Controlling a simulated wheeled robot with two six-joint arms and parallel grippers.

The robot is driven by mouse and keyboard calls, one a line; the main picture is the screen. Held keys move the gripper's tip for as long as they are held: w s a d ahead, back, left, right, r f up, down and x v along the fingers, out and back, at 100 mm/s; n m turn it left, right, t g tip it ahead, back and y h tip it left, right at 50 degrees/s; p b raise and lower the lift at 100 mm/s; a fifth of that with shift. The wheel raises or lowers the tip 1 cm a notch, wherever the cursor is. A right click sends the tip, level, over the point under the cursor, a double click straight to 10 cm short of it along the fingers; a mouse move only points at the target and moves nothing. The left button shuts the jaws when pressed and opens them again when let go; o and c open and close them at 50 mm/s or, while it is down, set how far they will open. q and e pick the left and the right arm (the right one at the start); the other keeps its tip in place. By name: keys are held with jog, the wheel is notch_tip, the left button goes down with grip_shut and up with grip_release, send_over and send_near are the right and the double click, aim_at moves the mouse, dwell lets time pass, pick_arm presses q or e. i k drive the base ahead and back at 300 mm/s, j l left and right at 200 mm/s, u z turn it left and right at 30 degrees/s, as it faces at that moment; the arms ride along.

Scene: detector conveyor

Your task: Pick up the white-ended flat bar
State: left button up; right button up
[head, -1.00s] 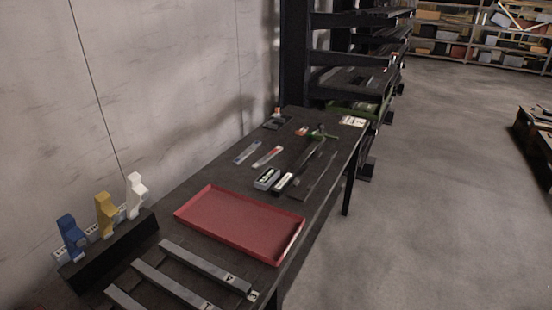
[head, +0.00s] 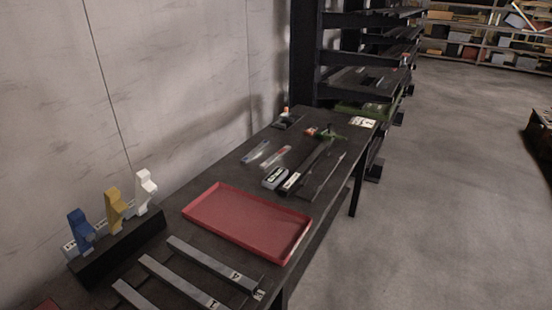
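Three grey flat bars lie side by side on the dark table at the lower left in the head view. The farthest bar (head: 205,261) has a white marked patch near its right end. The middle bar (head: 178,281) also has a white patch near its right end. The nearest bar (head: 129,294) is cut off by the bottom edge, so its right end is hidden. Farther back, a dark long piece with a white end (head: 291,181) lies beside a small grey box. Which one the task means I cannot tell. Neither gripper is in view.
A red tray (head: 208,223) lies beyond the bars. A black stand (head: 123,247) with blue, yellow and white clamp-like pieces is left of them, near the wall. Small tools and a grey box (head: 275,177) lie farther back. A dark rack (head: 340,57) stands behind; open floor is to the right.

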aim_at(283, 151)
jog(key=i+l+u, duration=0.1)
jog(key=i+l, duration=0.2)
jog(key=i+l+u, duration=0.1)
jog(key=i+l, duration=0.15)
jog(key=l, duration=0.25)
jog(key=i+l+u, duration=0.1)
jog(key=i+l, duration=0.2)
jog(key=l, duration=0.15)
